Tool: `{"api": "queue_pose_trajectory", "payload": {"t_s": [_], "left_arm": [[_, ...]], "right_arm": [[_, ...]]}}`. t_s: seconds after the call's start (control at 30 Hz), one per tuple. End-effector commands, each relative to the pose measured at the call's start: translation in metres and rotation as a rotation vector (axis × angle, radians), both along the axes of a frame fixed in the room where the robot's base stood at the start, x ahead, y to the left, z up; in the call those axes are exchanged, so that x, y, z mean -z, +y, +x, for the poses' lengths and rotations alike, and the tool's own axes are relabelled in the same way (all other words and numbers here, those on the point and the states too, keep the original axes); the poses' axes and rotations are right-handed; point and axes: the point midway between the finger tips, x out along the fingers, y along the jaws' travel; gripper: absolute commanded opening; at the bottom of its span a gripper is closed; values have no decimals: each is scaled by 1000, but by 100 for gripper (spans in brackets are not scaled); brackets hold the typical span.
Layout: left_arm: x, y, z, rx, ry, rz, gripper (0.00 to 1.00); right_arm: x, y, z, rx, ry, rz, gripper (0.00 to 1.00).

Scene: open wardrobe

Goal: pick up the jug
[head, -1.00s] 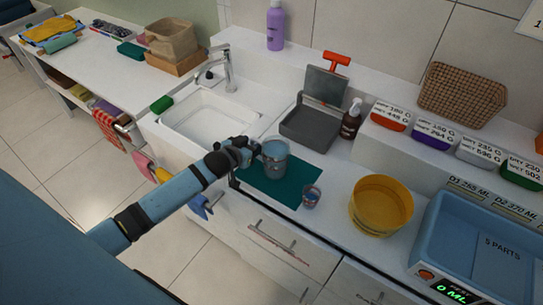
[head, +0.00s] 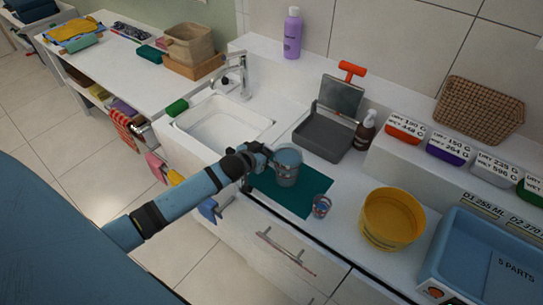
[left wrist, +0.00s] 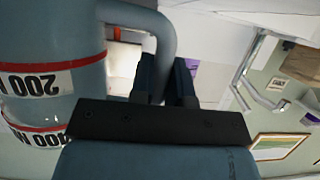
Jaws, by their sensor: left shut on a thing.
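The jug (head: 288,167) is a grey-blue cylinder, upright over the dark teal mat (head: 262,185) on the counter. I cannot tell whether its base touches the mat. In the left wrist view the jug (left wrist: 45,40) shows red lines, white volume marks and a curved handle (left wrist: 160,35). My left gripper (head: 265,158) is at the jug's left side in the head view. In the left wrist view its two dark fingers (left wrist: 165,80) are shut on the handle, one on each side. My right gripper is not in view.
A small cup (head: 321,206) stands at the mat's right edge, near a yellow tub (head: 392,217). A sink (head: 222,127) lies to the left. A blue basin (head: 490,250) is at right.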

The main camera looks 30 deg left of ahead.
Motion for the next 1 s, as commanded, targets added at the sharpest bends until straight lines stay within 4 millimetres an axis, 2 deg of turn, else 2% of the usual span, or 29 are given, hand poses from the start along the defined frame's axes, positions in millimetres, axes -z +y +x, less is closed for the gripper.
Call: {"api": "queue_pose_trajectory", "payload": {"t_s": [0.17,0.27,0.5,0.7,0.9,1.0], "left_arm": [[-17,1,1,0,-5,0,0],[-36,0,1,1,-8,0,0],[-105,0,1,1,-9,0,0],[-156,0,1,1,-8,0,0],[-187,0,1,1,-6,0,0],[-195,0,1,1,-4,-2,0]], "right_arm": [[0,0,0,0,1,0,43],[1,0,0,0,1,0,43],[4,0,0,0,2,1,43],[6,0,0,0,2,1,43],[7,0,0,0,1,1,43],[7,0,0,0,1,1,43]]}}
